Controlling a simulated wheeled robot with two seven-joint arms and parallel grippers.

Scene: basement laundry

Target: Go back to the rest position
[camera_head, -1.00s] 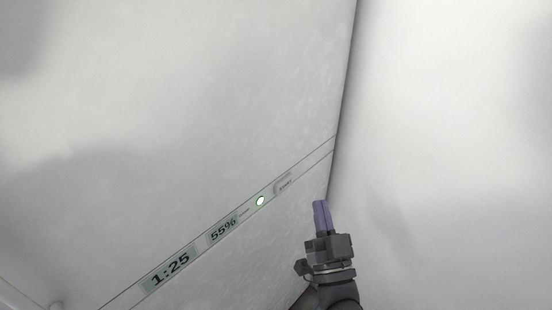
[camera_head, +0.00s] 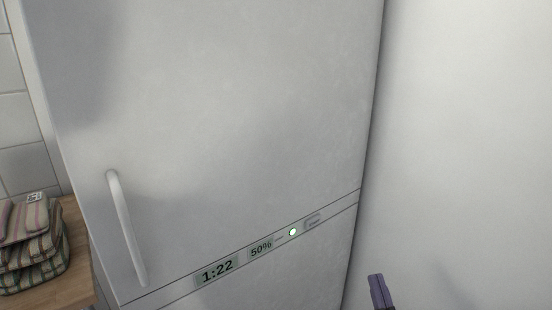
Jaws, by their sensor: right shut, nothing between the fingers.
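My right gripper (camera_head: 379,291) shows at the bottom edge, right of centre. Only its purple-grey fingers are visible, shut together and empty. They are in front of the pale wall, just right of the edge of a tall white appliance (camera_head: 230,110). I cannot tell how far they are from either surface. My left gripper is not in view.
Folded striped cloths (camera_head: 32,249) lie on a wooden top (camera_head: 76,290) at left. A plain pale wall (camera_head: 465,130) fills the right.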

